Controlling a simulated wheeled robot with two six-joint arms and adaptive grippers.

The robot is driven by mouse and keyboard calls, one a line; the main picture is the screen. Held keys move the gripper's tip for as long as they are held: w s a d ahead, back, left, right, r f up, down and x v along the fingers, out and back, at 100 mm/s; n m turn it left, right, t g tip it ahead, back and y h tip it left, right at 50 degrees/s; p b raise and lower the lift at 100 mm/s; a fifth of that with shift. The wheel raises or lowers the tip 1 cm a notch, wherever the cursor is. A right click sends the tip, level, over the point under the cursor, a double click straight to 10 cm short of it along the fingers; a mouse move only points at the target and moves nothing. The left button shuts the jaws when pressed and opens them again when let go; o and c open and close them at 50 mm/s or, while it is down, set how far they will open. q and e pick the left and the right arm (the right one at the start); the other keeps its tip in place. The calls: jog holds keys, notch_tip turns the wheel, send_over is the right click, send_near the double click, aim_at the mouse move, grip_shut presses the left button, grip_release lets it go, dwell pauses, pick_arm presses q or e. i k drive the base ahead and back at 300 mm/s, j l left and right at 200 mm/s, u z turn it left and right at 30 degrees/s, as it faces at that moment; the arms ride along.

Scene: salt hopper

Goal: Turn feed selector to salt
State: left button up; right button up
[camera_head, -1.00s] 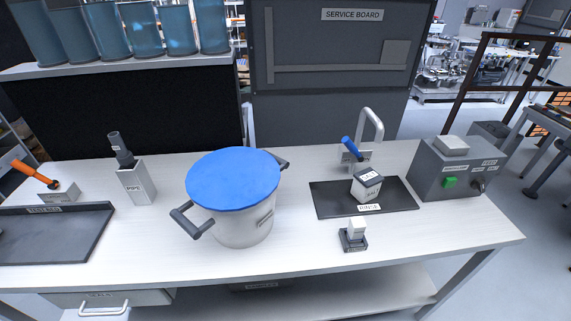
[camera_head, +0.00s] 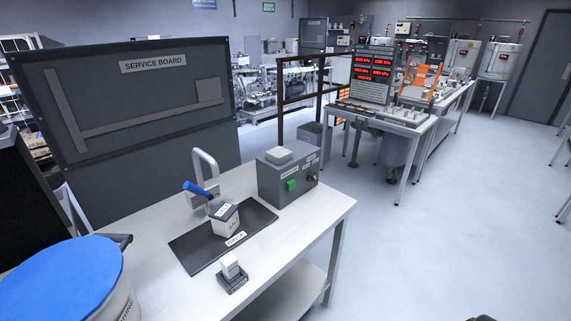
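A grey control box (camera_head: 270,184) stands at the back right corner of the white bench. Its front carries a green button (camera_head: 291,185) and a small dark knob (camera_head: 311,180) near the right end. The labels beside them are too small to read, so I cannot tell whether this knob is the feed selector or where it points. Neither of my grippers shows in the head view. A small dark shape at the bottom edge is too cut off to identify.
A blue-lidded pot (camera_head: 60,284) stands at the left. A dark mat (camera_head: 190,246) holds a labelled block (camera_head: 225,219) before a blue-handled fixture (camera_head: 197,189). A small white block sits in a dark holder (camera_head: 232,284). A console with red displays (camera_head: 373,71) stands farther back.

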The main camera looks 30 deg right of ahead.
aim_at(312, 177)
jog(key=z, duration=1)
